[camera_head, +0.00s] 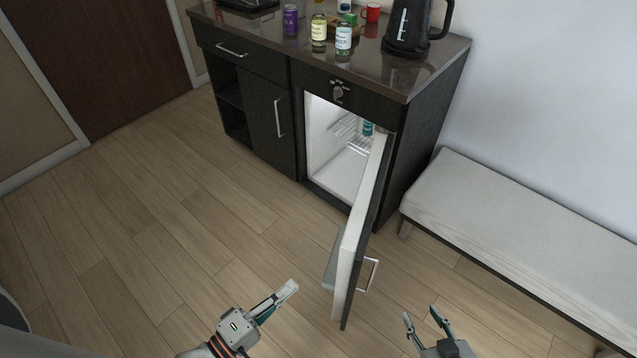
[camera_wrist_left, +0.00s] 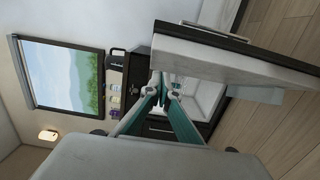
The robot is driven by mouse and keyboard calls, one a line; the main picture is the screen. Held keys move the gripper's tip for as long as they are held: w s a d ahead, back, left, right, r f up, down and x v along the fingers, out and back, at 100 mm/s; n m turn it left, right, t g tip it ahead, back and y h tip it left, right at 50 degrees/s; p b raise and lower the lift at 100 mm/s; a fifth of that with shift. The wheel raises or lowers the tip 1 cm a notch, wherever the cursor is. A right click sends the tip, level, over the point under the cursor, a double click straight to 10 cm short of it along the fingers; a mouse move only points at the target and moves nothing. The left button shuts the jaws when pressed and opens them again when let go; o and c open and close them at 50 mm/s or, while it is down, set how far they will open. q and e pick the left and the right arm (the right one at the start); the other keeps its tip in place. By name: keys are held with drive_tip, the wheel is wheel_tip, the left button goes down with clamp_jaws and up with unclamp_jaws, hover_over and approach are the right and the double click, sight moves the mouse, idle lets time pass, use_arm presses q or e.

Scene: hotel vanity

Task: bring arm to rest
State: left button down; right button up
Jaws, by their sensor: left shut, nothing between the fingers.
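My left gripper (camera_head: 284,294) is at the bottom of the head view, over the floor to the left of the open fridge door. Its fingers are together with nothing between them; they also show in the left wrist view (camera_wrist_left: 161,88). My right gripper (camera_head: 421,316) is at the bottom edge, right of the door. Its two fingers are apart and empty. Both grippers are apart from the door.
The mini-fridge door (camera_head: 358,230) stands open into the room, its handle (camera_head: 371,275) facing right. A small container (camera_head: 367,128) is inside. The dark cabinet (camera_head: 268,115) carries bottles, a kettle (camera_head: 408,28) and a red mug (camera_head: 373,12). A bench (camera_head: 520,215) is at right. Floor at left is clear.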

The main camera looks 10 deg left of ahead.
use_arm(q)
drive_tip(key=s+a+f+m+g+y, duration=0.1)
drive_tip(key=a+f+m+g+y, duration=0.2)
drive_tip(key=a+m+y, duration=0.5)
drive_tip(key=f+m, duration=0.1)
drive_tip(key=m, duration=0.6)
drive_tip(key=shift+f+g, duration=0.2)
drive_tip(key=shift+g, duration=0.1)
drive_tip(key=shift+d, duration=0.1)
